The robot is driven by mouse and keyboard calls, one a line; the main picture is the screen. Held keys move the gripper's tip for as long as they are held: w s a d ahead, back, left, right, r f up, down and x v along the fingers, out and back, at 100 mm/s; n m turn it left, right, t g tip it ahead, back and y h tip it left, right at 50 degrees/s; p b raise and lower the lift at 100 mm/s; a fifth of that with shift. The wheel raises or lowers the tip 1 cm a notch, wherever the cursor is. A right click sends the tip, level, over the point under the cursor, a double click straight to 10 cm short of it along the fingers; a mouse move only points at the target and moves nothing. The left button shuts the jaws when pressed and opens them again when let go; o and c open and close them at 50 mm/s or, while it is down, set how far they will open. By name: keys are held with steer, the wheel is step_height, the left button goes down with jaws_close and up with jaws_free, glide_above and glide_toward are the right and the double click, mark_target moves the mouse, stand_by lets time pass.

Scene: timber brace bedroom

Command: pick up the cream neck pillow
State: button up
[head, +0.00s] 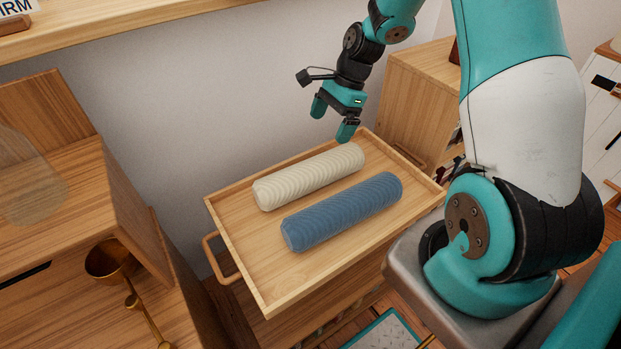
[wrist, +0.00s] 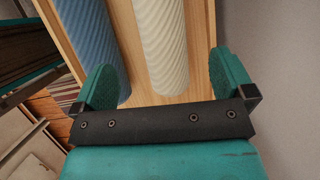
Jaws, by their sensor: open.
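The cream neck pillow (head: 309,176) is a ribbed roll lying in a wooden tray (head: 262,288), behind a blue ribbed roll (head: 342,211). My gripper (head: 334,122) is open and empty, above the tray's back edge near the pillow's right end.
The tray has raised rims and a side handle (head: 219,258). A wall stands close behind it. A wooden cabinet (head: 415,95) is at the back right, and a wooden unit with a brass lamp (head: 112,262) is at the left. The tray's front left is bare.

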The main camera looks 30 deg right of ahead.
mark_target(315, 162)
steer(key=b+x, duration=0.1)
steer(key=x, duration=0.7)
steer(key=shift+a+f, duration=0.15)
steer(key=shift+f, duration=0.15)
steer(key=x, duration=0.5)
steer(key=shift+d+f+b, duration=0.2)
steer(key=shift+d+b, duration=0.05)
steer(key=shift+b, duration=0.05)
steer(key=c, duration=0.8)
steer(key=shift+r, duration=0.1)
